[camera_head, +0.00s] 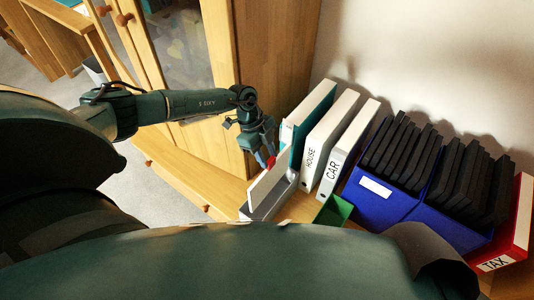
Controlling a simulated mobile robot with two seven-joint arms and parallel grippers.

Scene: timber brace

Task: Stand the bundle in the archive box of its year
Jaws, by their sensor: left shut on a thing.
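A flat white bundle (267,187) stands tilted, with its lower edge at a grey box (285,196) on the wooden top. My left gripper (268,158) comes from above and is shut on the bundle's upper edge, where a small red patch shows. The fingertips are partly hidden. I cannot tell whether the bundle rests on the box floor or is still held above it. No year label on the box or bundle can be read. My right gripper is not in view.
White binders marked HOUSE (312,150) and CAR (337,165) stand right of the box, beside a teal-sided binder (300,115). A green tray (335,211) sits in front. Blue boxes (381,207) hold several black cases. A red TAX binder (505,247) is far right. A wooden cabinet (272,50) stands behind.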

